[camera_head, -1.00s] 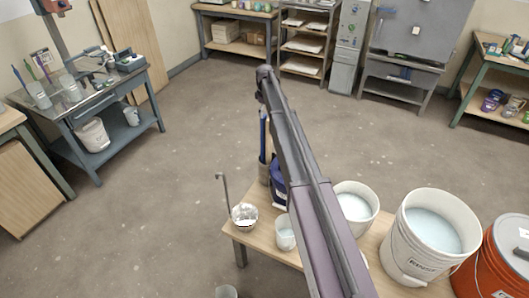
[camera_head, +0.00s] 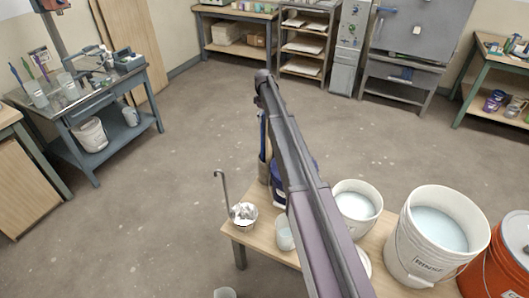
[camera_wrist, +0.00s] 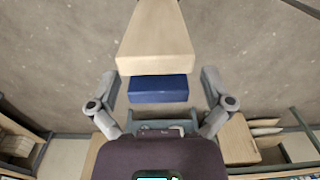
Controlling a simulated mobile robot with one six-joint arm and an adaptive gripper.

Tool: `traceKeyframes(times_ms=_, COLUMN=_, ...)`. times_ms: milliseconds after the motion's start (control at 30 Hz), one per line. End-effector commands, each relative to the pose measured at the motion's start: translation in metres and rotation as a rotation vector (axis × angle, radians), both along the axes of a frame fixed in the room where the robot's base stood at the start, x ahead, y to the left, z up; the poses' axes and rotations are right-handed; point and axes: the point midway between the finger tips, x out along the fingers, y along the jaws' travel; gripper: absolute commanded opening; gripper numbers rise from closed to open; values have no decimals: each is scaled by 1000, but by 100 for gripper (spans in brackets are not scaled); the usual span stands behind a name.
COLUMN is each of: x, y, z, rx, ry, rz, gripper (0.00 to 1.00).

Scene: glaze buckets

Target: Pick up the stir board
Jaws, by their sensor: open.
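The stir board (camera_wrist: 156,35) shows in the wrist view as a pale wooden board with a blue end block (camera_wrist: 158,89). It lies between the two fingers of my gripper (camera_wrist: 160,80), with a gap on each side. The gripper is open and holds nothing. In the head view, a thin blue upright strip (camera_head: 262,132), apparently the board, shows beside my arm above a grey holder (camera_head: 264,170). My arm hides much of that spot, and my gripper's fingers cannot be made out there.
A wooden table (camera_head: 262,240) carries a metal bowl (camera_head: 243,215) with a ladle, a small cup (camera_head: 285,234), a white bucket (camera_head: 356,205), a larger white bucket (camera_head: 434,235) and an orange bucket (camera_head: 508,262). A dark blue container is partly behind my arm. The floor beyond is clear.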

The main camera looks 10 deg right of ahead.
Motion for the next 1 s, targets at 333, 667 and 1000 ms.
traceKeyframes(times_ms=333, x=0, y=-1, z=-7, rx=0, ry=0, rz=0, gripper=100)
traceKeyframes(times_ms=667, x=0, y=-1, z=-7, rx=0, ry=0, rz=0, gripper=100)
traceKeyframes(times_ms=1000, x=0, y=-1, z=-7, rx=0, ry=0, rz=-1, gripper=32)
